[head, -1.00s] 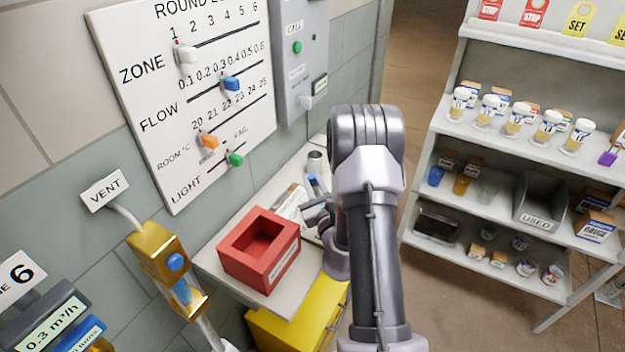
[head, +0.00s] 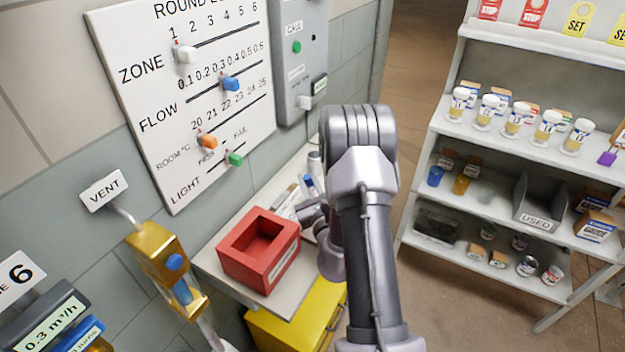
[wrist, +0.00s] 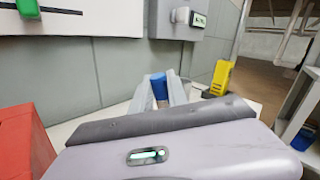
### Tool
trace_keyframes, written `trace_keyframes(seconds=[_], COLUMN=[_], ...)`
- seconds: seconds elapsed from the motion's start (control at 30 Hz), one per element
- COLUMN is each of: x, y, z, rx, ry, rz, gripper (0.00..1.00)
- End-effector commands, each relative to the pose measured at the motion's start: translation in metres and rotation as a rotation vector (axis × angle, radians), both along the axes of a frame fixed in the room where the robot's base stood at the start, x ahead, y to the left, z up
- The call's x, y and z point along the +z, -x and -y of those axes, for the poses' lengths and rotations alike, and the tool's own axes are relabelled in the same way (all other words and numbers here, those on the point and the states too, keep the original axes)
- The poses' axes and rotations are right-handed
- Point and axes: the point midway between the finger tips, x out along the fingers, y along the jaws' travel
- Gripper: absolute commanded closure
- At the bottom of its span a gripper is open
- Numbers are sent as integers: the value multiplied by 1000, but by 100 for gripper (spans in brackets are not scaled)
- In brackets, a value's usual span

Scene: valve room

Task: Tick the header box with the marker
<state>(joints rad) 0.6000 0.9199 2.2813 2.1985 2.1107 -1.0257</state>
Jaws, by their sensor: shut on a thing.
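My gripper (wrist: 162,88) is shut on a blue and grey-white thing that looks like the marker (wrist: 158,88), held upright between the fingers. In the head view a blue piece of the marker (head: 309,184) shows just beyond my gripper (head: 308,207), which my arm partly hides. A white sheet or board (head: 284,204) lies on the bench behind the red box, close to the gripper. Its header box is too small to make out, and the sheet cannot be made out in the wrist view. Whether the marker's tip touches anything is hidden.
An open red box (head: 258,262) stands on the bench (head: 212,257), left of the gripper; it also shows in the wrist view (wrist: 22,140). A grey cylinder (head: 314,160) stands at the bench's back. A slider panel (head: 185,95) is on the wall. Shelves (head: 500,155) stand right.

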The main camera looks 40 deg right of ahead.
Motion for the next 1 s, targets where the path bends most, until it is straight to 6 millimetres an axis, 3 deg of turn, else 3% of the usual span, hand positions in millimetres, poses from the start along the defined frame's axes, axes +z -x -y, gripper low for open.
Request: trace_keyframes(seconds=[0.6, 1.0], x=[-1, -2], y=[4, 12], z=[13, 5], rx=[0, 0], ry=[0, -1], rz=[-2, -3], gripper=[100, 100])
